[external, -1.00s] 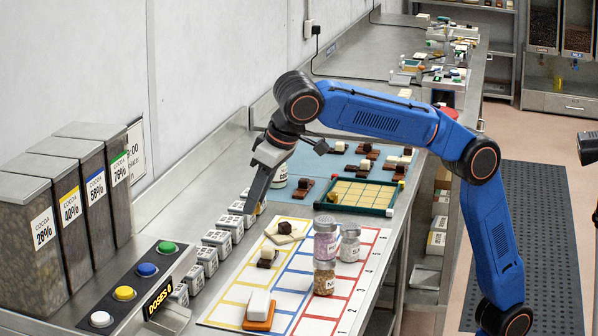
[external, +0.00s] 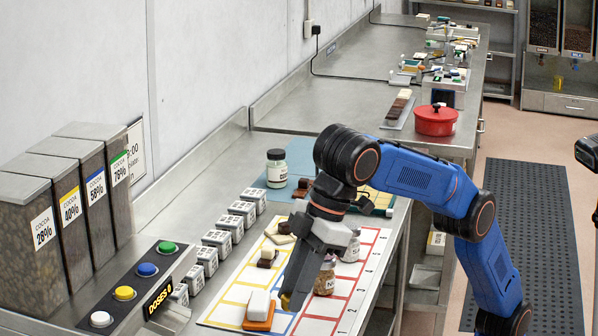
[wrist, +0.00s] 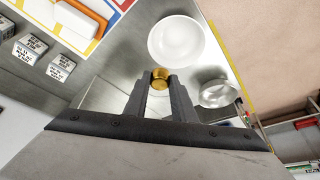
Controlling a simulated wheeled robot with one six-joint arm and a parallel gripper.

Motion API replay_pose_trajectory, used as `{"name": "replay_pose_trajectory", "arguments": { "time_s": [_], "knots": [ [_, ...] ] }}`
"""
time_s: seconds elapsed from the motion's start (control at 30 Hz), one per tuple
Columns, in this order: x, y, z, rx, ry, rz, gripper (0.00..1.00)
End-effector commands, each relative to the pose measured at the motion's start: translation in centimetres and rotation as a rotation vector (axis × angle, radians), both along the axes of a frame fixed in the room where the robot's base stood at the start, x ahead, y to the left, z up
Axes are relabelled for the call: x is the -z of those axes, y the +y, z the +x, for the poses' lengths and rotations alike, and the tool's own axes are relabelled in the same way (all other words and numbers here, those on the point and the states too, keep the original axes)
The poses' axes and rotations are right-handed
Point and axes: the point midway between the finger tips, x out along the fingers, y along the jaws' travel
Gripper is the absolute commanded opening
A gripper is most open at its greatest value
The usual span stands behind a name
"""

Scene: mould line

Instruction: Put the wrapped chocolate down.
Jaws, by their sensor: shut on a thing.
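The wrapped chocolate (wrist: 160,74) is a small gold piece between my fingertips in the wrist view. My gripper (wrist: 160,85) is shut on it. In the external view my gripper (external: 288,300) points down over the front part of the grid mat (external: 222,306), right of the orange block with a white piece on top (external: 259,312). A bit of the gold chocolate (external: 285,300) shows at the fingertips there. Whether it touches any surface is hard to tell.
The wrist view shows a white bowl (wrist: 176,40) just beyond the chocolate and a shiny clear or metal bowl (wrist: 219,94) to the right. Labelled cubes (external: 216,244) line the mat's left side. A spice jar (external: 325,277) stands right of my gripper.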

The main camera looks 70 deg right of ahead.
Motion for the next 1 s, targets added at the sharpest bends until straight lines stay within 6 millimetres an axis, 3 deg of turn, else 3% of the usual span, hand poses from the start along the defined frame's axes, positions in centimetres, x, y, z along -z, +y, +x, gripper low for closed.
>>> {"name": "replay_pose_trajectory", "arguments": {
  "time_s": [0.1, 0.37, 1.0],
  "knots": [
    [0.2, 1.5, -1.4, -0.04, -0.001, 0.0, 0.03],
    [0.8, 2.1, -2.1, -0.061, 0.0, 0.0, 0.03],
    [6.8, 2.0, -2.0, -0.059, 0.0, 0.0, 0.03]
  ]
}}
